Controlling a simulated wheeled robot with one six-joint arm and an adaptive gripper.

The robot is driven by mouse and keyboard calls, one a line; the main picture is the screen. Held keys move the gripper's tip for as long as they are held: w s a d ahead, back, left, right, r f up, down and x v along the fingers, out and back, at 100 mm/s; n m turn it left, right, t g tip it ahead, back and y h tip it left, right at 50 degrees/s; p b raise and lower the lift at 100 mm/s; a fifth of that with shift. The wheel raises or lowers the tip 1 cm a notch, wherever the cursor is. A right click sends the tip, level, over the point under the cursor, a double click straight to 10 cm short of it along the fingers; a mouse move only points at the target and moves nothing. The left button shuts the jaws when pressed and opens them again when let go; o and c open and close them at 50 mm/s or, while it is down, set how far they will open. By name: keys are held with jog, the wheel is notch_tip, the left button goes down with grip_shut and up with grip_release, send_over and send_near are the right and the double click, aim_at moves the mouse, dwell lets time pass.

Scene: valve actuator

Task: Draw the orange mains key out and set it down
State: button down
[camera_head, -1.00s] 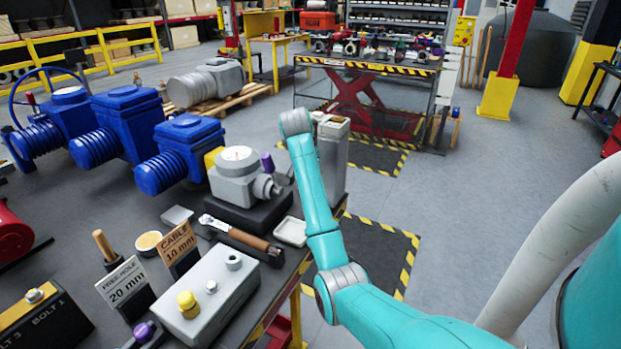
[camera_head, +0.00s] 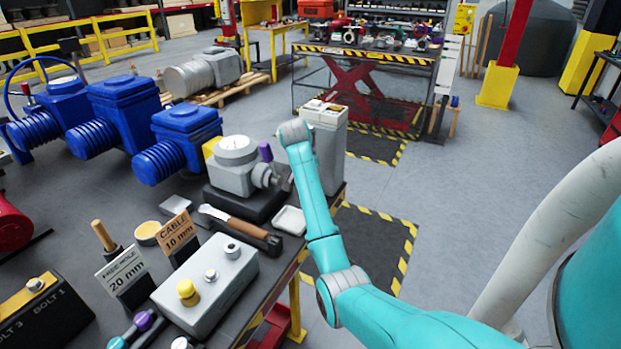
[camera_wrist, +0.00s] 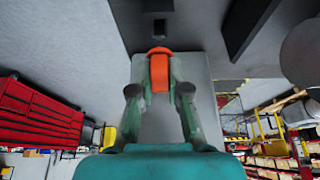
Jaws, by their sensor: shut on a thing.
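The orange mains key (camera_wrist: 160,72) shows in the wrist view between my fingertips, in front of a light grey box face (camera_wrist: 195,72). My gripper (camera_wrist: 160,84) is shut on the key. I cannot tell whether the key's far end is in the box or just clear of it. In the head view a grey upright box (camera_head: 330,150) stands at the table's right end, with my wrist in front of its left side. My arm hides the fingers and the key there.
A grey valve actuator (camera_head: 236,165) with a purple-tipped lever stands left of my wrist. A small white tray (camera_head: 289,220) and a brown-handled tool (camera_head: 240,228) lie near the table edge. A grey button box (camera_head: 205,280) and blue actuators (camera_head: 178,145) stand further left.

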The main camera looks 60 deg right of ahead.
jog(key=shift+a, duration=0.25)
dwell(0.7)
jog(key=shift+f, duration=1.6)
dwell(0.9)
jog(key=c, duration=1.1)
grip_release()
jog(key=shift+o, duration=0.2)
